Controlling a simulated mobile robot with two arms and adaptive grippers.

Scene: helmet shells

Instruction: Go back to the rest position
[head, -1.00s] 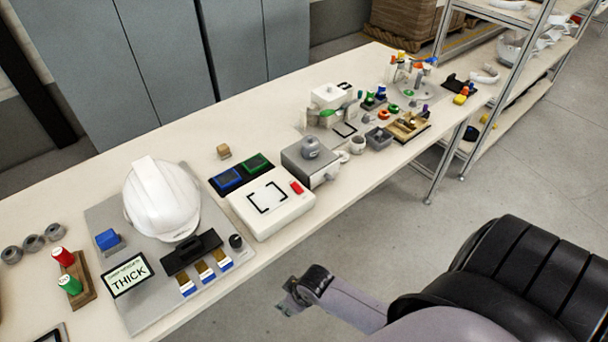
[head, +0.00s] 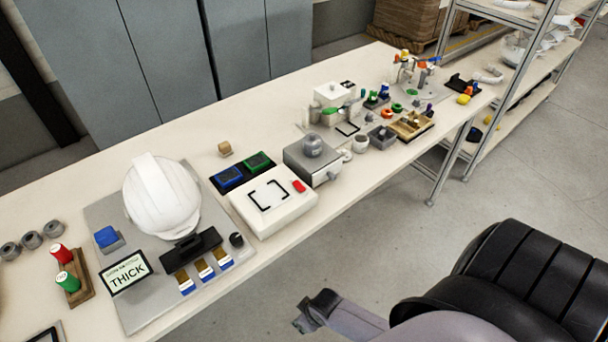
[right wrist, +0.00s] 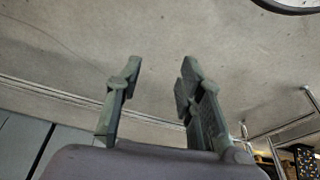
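My right gripper (head: 306,318) is in front of the table's near edge, over the floor, with nothing on the table touching it. In the right wrist view its two fingers (right wrist: 158,88) stand apart with nothing between them. My left gripper is not in the head view. On the long table a white helmet shell (head: 162,196) rests on a grey plate (head: 133,310), beside a sign reading THICK (head: 125,274).
The cream table (head: 75,192) carries a white box with a black square mark (head: 268,204), a grey block device (head: 312,164) and small coloured parts farther back. A metal shelf (head: 503,80) stands at the right. The floor (head: 385,235) before the table is clear.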

